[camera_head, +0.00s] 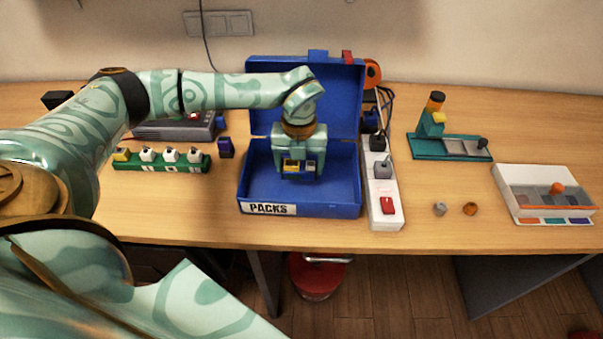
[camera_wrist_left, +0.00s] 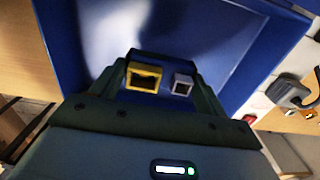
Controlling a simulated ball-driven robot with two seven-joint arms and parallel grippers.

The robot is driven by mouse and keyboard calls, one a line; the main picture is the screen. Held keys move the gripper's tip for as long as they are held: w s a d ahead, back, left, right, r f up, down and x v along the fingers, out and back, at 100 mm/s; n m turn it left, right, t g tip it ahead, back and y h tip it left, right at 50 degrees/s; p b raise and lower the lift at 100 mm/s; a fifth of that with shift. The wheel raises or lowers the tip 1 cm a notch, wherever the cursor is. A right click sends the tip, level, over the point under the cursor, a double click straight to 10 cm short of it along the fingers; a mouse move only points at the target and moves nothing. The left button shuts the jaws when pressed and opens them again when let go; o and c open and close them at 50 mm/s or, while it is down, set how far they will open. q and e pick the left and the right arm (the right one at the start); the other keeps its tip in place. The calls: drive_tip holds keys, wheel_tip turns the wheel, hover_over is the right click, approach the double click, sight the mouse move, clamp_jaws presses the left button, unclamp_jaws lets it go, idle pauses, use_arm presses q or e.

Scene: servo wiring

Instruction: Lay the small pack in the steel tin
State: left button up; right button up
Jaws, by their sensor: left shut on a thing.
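The steel tin (camera_head: 315,205) is a blue open box labelled "PACKS" near the middle of the table, its lid (camera_head: 345,100) standing up at the back. My left gripper (camera_head: 298,170) points down over the tin's inside. It is shut on a small dark pack with a yellow plug and a grey plug (camera_head: 292,166). The pack also shows in the left wrist view (camera_wrist_left: 160,57) between the fingers, with the blue tin behind it. I cannot tell whether the pack touches the tin floor. My right gripper is not in view.
A small dark blue block (camera_head: 226,147) stands left of the tin, beside a green strip with several white plugs (camera_head: 160,163). A white power strip (camera_head: 384,195) runs close along the tin's right side. A teal stand (camera_head: 440,146) and a white tray (camera_head: 545,195) are farther right.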

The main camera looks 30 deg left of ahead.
sight(301, 167)
use_arm(q)
drive_tip(key=f, duration=0.2)
drive_tip(key=f+b, duration=0.1)
drive_tip(key=shift+w+f, duration=0.25)
drive_tip(key=shift+f, duration=0.1)
drive_tip(key=o, duration=1)
drive_tip(key=shift+o, duration=0.2)
wheel_tip(301, 167, up, 12)
drive_tip(key=p, duration=0.2)
drive_tip(key=shift+r+p, duration=0.1)
drive_tip(key=shift+p, duration=0.2)
